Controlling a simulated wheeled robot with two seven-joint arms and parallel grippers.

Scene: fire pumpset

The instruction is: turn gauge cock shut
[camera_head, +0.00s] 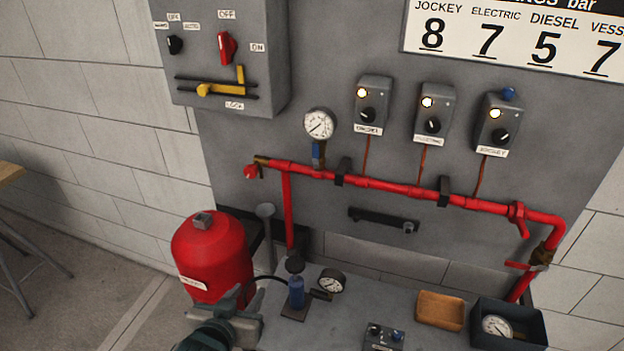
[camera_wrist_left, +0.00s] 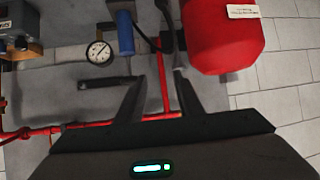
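The gauge cock (camera_head: 318,153) has a small blue handle and sits under the round white pressure gauge (camera_head: 319,123) on the panel, above the red pipe. The handle looks upright, in line with the gauge stem. My left gripper (camera_head: 238,298) is low in the head view, in front of the red tank, well below and left of the cock. In the left wrist view its two dark fingers (camera_wrist_left: 160,78) stand apart with nothing held between them. The cock is not clearly seen in the left wrist view. My right gripper is not in view.
A red tank (camera_head: 212,255) stands close to my left gripper. A blue hand pump (camera_head: 296,291) with a gauge (camera_head: 331,281) stands on the grey bench. The red pipe (camera_head: 380,184) crosses the panel. A wooden tray (camera_head: 440,310) and dark bin (camera_head: 535,325) are at right.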

